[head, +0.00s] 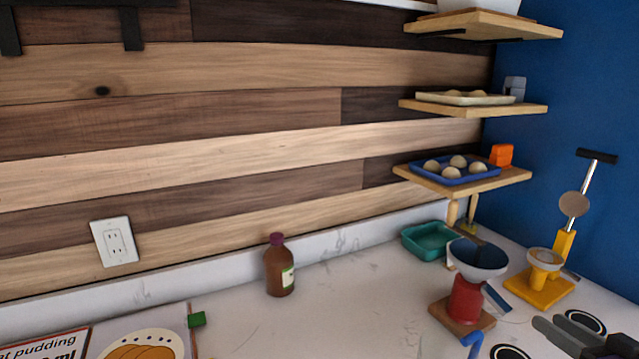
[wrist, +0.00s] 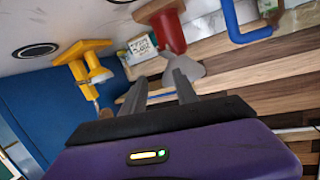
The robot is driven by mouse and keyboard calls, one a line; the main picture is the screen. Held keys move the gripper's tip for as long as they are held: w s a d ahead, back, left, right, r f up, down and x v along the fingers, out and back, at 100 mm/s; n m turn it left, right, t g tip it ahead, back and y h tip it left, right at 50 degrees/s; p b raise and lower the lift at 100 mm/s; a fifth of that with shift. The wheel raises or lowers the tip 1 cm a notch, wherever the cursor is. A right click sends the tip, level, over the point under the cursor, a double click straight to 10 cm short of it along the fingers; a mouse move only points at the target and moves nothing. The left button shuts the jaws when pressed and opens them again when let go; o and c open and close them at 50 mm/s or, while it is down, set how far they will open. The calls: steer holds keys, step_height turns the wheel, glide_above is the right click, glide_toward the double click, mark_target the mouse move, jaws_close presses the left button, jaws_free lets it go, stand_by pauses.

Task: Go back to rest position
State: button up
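My gripper (head: 561,322) shows at the lower right of the head view, low over the right end of the counter. In the wrist view my gripper (wrist: 158,76) has its two grey fingers apart with nothing held between them. It is in front of the red stand with the wide bowl (head: 465,291) and the yellow press (head: 543,283), apart from both as far as I can tell. The red stand (wrist: 170,32) and yellow press (wrist: 84,64) also show in the wrist view, which is turned over.
A brown bottle (head: 279,268) stands mid-counter (head: 350,310) with clear room around it. A teal tray (head: 428,240) sits at the back. Wooden shelves (head: 470,190) jut from the wall above. Pudding boxes (head: 140,335) lie at lower left.

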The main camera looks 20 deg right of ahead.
steer(key=s+a+f+m+h, duration=0.1)
steer(key=a+f+h, duration=0.1)
steer(key=a, duration=0.1)
steer(key=s+a+f+m+h, duration=0.1)
steer(key=a+f+m+h, duration=0.1)
steer(key=a, duration=0.2)
steer(key=s+a+f+m+g+h, duration=0.1)
steer(key=a+f+m+h, duration=0.1)
steer(key=a, duration=0.2)
steer(key=shift+s+f, duration=0.2)
steer(key=shift+s, duration=0.15)
steer(key=s+a+f+n+y, duration=0.1)
steer(key=s+a+n+y, duration=0.3)
steer(key=s+a, duration=0.3)
steer(key=s+a+f+n+y, duration=0.2)
steer(key=s+a+n+y, duration=0.3)
steer(key=a, duration=1.3)
steer(key=s, duration=0.3)
steer(key=shift+f+t+y, duration=0.2)
steer(key=shift+t+y, duration=0.1)
steer(key=shift+y, duration=0.1)
